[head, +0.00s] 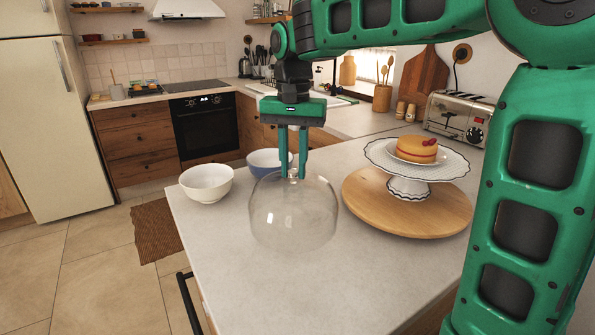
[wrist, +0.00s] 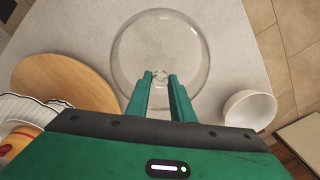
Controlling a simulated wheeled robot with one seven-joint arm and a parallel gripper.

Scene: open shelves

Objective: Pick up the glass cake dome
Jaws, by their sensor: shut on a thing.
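The clear glass cake dome (head: 293,213) is upright over the pale counter (head: 240,270), near its left edge. I cannot tell whether its rim touches the counter. My gripper (head: 293,176) points straight down from above and is shut on the small knob on top of the dome. In the wrist view the dome (wrist: 160,45) shows as a round clear rim beyond my gripper (wrist: 161,78), with the knob between the fingertips.
A white bowl (head: 207,183) and a blue bowl (head: 266,161) stand left of and behind the dome. A cake (head: 416,149) on a white stand (head: 408,187) rests on a round wooden board (head: 365,205) at right. A toaster (head: 458,116) is behind. The front counter is clear.

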